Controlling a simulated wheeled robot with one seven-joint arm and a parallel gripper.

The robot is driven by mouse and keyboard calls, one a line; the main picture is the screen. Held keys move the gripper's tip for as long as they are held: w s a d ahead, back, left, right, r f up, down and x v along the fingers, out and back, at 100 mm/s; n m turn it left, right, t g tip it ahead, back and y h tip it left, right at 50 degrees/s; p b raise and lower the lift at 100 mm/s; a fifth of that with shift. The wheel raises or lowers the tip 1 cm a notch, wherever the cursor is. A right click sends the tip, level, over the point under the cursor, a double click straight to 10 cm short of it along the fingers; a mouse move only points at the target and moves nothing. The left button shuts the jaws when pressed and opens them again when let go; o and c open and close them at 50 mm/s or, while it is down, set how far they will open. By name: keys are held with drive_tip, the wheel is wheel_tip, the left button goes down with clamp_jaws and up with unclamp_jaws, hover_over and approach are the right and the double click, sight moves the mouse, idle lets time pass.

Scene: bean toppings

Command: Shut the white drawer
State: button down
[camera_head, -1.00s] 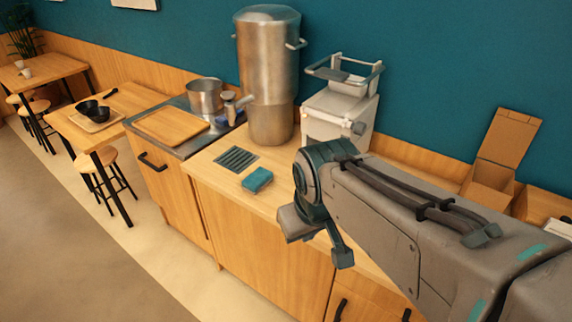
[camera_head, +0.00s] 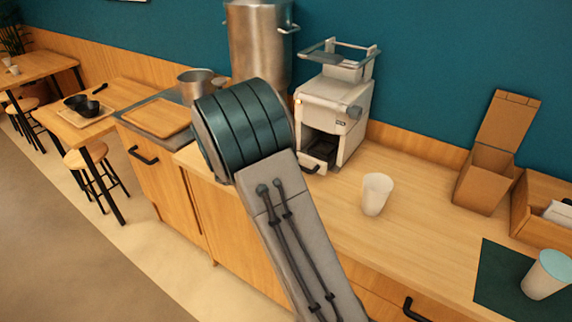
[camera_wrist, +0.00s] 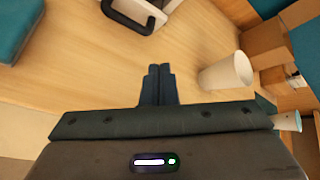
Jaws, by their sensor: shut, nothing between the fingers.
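The white machine (camera_head: 338,105) stands on the wooden counter against the teal wall, with a dark opening low in its front. The white drawer (camera_head: 322,163) is at the base of that opening and appears to stick out; my arm hides part of that area. In the wrist view the drawer's white edge (camera_wrist: 140,10) and its dark looped handle (camera_wrist: 128,22) show at the top. My gripper (camera_wrist: 158,70) is shut and empty over the counter, apart from the handle, which lies ahead and to the left in that view. In the head view my arm hides the gripper.
A white cup (camera_head: 376,194) stands on the counter right of the machine, and it is close to my gripper's right in the wrist view (camera_wrist: 228,72). A cardboard box (camera_head: 490,165), a wooden bin (camera_head: 540,210) and another cup (camera_head: 547,274) stand farther right. A steel urn (camera_head: 262,45) is left.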

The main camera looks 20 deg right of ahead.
drive_tip(key=w+a+f+n+t, duration=0.1)
drive_tip(key=w+f+n, duration=0.1)
drive_tip(key=n, duration=0.2)
drive_tip(key=w+a+f+n+t, duration=0.1)
drive_tip(key=w+a+f+n, duration=0.1)
drive_tip(key=w+f+n, duration=0.1)
drive_tip(key=w+a+f+n+t+h+b, duration=0.1)
drive_tip(key=w+f+n+t, duration=0.1)
drive_tip(key=w+n, duration=0.1)
drive_tip(key=shift+w+a+f+n, duration=0.15)
drive_tip(key=shift+a+f+n, duration=0.25)
drive_tip(key=shift+n, duration=0.4)
drive_tip(key=p+x, duration=0.1)
drive_tip(key=x, duration=0.8)
drive_tip(key=r+p+x, duration=0.1)
drive_tip(key=x, duration=0.3)
drive_tip(key=shift+w+d+p, duration=0.35)
drive_tip(key=shift+w+a, duration=0.1)
